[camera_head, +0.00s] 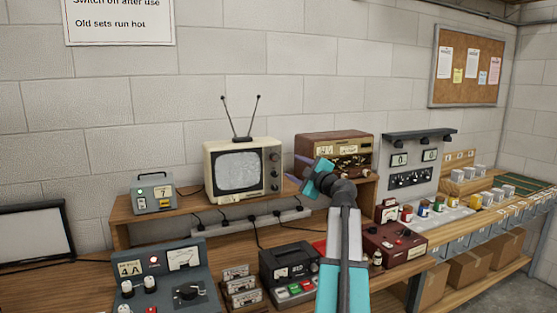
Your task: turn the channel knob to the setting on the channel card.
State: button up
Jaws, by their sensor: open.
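A cream television (207,175) with two antenna rods and a lit grey screen stands on the raised wooden shelf. Dark round knobs (274,157) sit in a column on the right of its front; the pointer settings are too small to read. My gripper (291,168) is open and empty, just right of the television, its fingers pointing left toward the knob column. I cannot tell its exact gap to the knobs. A small pale card (164,191) reading "7" is on the grey box left of the television; I cannot tell whether it is the channel card.
A brown radio (333,141) stands close behind my gripper. A black cassette recorder (286,267) and a grey meter panel marked 4A (180,290) are on the lower bench. Cables and a power strip (248,224) run below the shelf.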

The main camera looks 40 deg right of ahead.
jog(key=shift+w+d, duration=0.1)
jog(key=shift+d, duration=0.1)
jog(key=p, duration=0.5)
send_near(277, 158)
jog(key=x, duration=0.7)
jog(key=shift+a+r, duration=0.1)
jog(key=shift+r, duration=0.05)
jog(key=shift+p+x, duration=0.4)
jog(key=shift+x, duration=0.55)
jog(key=c, duration=1.1)
jog(key=shift+o, duration=0.2)
